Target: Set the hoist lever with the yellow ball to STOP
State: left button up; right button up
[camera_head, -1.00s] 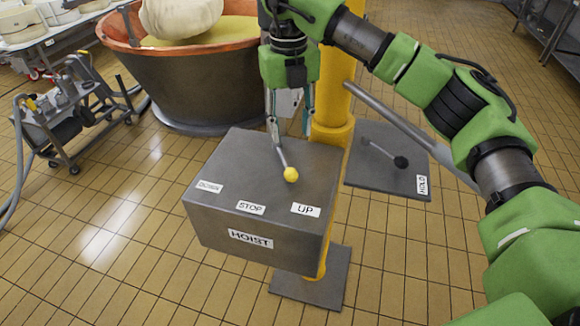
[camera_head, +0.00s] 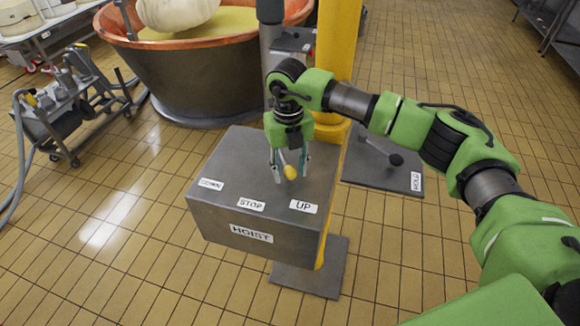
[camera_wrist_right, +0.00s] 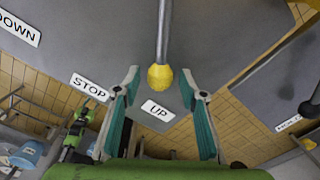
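The hoist lever ends in a yellow ball (camera_head: 290,172) above the grey hoist box (camera_head: 230,160). The lever points toward the UP label (camera_head: 303,206), right of the STOP label (camera_head: 251,204). My right gripper (camera_head: 290,172) is open, with its fingers on either side of the ball. In the right wrist view the yellow ball (camera_wrist_right: 160,77) sits between the open fingertips, with a visible gap on each side. The UP label (camera_wrist_right: 157,111) and STOP label (camera_wrist_right: 89,88) also show there. The left gripper is not seen in the head view.
The DOWN label (camera_head: 210,184) is at the left of the box top. A second lever with a black ball (camera_head: 396,159) stands on a HOLD panel right of the yellow post (camera_head: 337,60). A copper vat (camera_head: 190,75) is behind. Tiled floor is clear in front.

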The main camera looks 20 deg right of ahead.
grip_shut()
jog(key=shift+a, duration=0.1)
